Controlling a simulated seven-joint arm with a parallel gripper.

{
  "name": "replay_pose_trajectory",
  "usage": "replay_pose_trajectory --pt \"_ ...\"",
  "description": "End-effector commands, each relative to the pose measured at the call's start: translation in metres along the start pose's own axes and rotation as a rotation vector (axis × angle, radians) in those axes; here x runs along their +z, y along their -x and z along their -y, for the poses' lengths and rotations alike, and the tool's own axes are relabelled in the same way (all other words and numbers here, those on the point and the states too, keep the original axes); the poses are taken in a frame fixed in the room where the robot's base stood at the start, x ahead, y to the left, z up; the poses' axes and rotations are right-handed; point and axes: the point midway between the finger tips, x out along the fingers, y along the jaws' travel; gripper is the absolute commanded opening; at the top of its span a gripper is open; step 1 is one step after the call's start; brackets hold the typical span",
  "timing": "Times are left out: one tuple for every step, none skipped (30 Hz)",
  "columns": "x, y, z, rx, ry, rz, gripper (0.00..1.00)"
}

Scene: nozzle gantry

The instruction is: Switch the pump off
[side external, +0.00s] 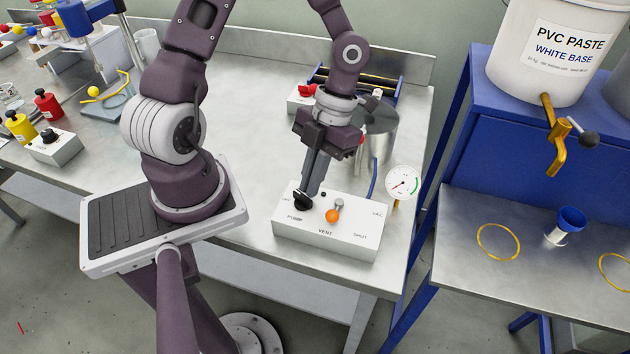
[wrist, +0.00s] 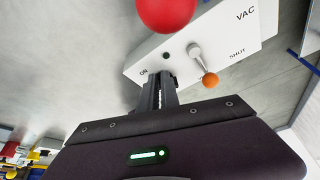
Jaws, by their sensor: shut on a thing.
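The white control box (side external: 345,238) stands on the steel bench, labelled PUMP, VENT, SHUT and VAC. Its black pump knob (side external: 302,201) is at the left end of the top. My gripper (side external: 308,190) points down onto this knob, its fingers shut on it. In the wrist view my fingers (wrist: 158,92) reach the box beside the ON label and hide the knob, so its exact setting cannot be read. A small dark round lamp (wrist: 167,55) is beside the knob. The orange-tipped vent lever (side external: 332,215) is to the right, apart from my fingers.
A metal vacuum pot (side external: 378,130) stands behind the box; a red ball handle (wrist: 167,12) shows close in the wrist view. A dial gauge (side external: 403,183) is right of the box. Another knobbed box (side external: 55,148) is at far left.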

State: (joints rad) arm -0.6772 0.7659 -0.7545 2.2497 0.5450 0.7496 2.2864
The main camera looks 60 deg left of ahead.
Motion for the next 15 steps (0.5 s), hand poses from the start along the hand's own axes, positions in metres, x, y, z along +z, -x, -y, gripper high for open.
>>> replay_pose_trajectory --pt "-0.003 -0.001 -0.002 0.007 -0.002 -0.010 0.00" --pt "-0.003 -0.001 -0.002 0.006 -0.002 -0.010 0.00" --pt "-0.003 -0.001 -0.001 0.006 -0.002 -0.010 0.00" --pt "-0.003 -0.001 -0.001 0.006 -0.002 -0.010 0.00" --pt "-0.003 -0.001 -0.001 0.006 -0.002 -0.010 0.00" --pt "-0.001 0.000 -0.001 0.006 -0.002 -0.009 0.00" --pt "0.002 0.001 -0.001 0.005 -0.001 -0.009 0.00" --pt "0.005 0.002 -0.001 0.004 -0.001 -0.008 0.00" --pt "0.011 0.004 -0.001 0.003 0.000 -0.007 0.00" --pt "0.017 0.006 -0.001 0.002 0.001 -0.006 0.00" --pt "0.023 0.009 0.000 0.001 0.001 -0.005 0.00" --pt "0.033 0.013 0.000 0.000 0.001 -0.004 0.00" --pt "0.040 0.015 0.000 -0.001 0.002 -0.004 0.00" --pt "0.039 0.025 -0.001 0.001 0.002 0.000 0.00" --pt "0.038 0.036 -0.001 0.001 0.003 0.002 0.00"
